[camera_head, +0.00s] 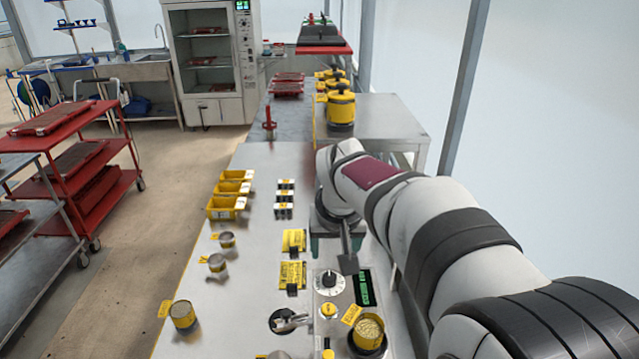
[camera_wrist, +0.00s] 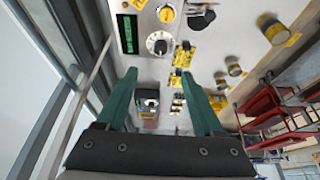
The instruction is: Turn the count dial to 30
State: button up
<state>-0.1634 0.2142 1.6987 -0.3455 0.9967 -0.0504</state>
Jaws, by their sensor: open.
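The count dial (camera_head: 329,281) is a black knob on a round white scale, set in the panel at the front of the bench. It also shows in the wrist view (camera_wrist: 159,44), ahead of the fingertips. Its scale marks are too small to read, so I cannot tell its setting. A dark display with green characters (camera_head: 364,288) lies right of the dial. My gripper (camera_wrist: 160,74) has two green fingers spread wide with nothing between them. In the head view it hangs behind the dial, apart from it, partly hidden by my arm.
A yellow button (camera_head: 328,310) and a yellow cup of seed (camera_head: 368,334) are near the dial. Yellow cards (camera_head: 292,275), small metal cups (camera_head: 217,265) and yellow bins (camera_head: 226,207) stand to the left. Bare bench lies between the cups and cards.

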aim_at(330, 277)
jog(key=x, duration=1.6)
jog(key=shift+w+a+r, duration=0.1)
jog(key=shift+w+r, duration=0.05)
jog(key=shift+w, duration=0.25)
grip_shut()
